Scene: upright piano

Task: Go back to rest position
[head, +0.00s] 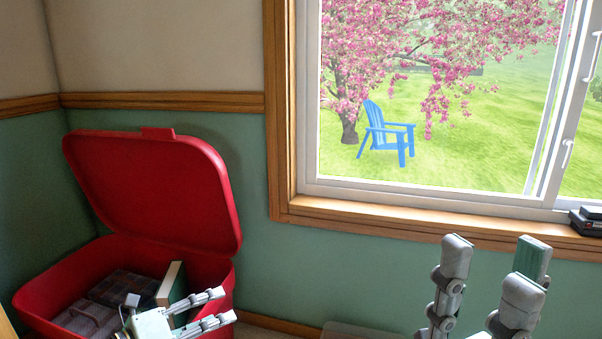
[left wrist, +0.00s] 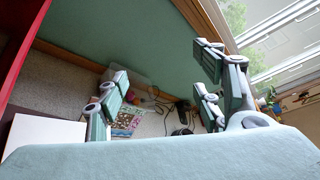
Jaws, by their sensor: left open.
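My left gripper (head: 221,305) is in front of the open red box at the lower left of the head view, at the box's right side. Its fingers point right and stand apart with nothing between them. In the left wrist view its fingers (left wrist: 160,78) are also spread and empty. My right gripper (head: 495,265) is at the lower right of the head view, below the window. Its fingers point up, spread apart, with nothing visible between them. The base of the right gripper is cut off by the frame.
The red box (head: 222,272) has its lid (head: 155,190) raised and holds dark cases and a green-edged book (head: 172,284). A window (head: 430,190) is on the right, with a dark object (head: 588,220) on its sill. Carpet (left wrist: 70,75) and a colourful item (left wrist: 128,122) show below my left gripper.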

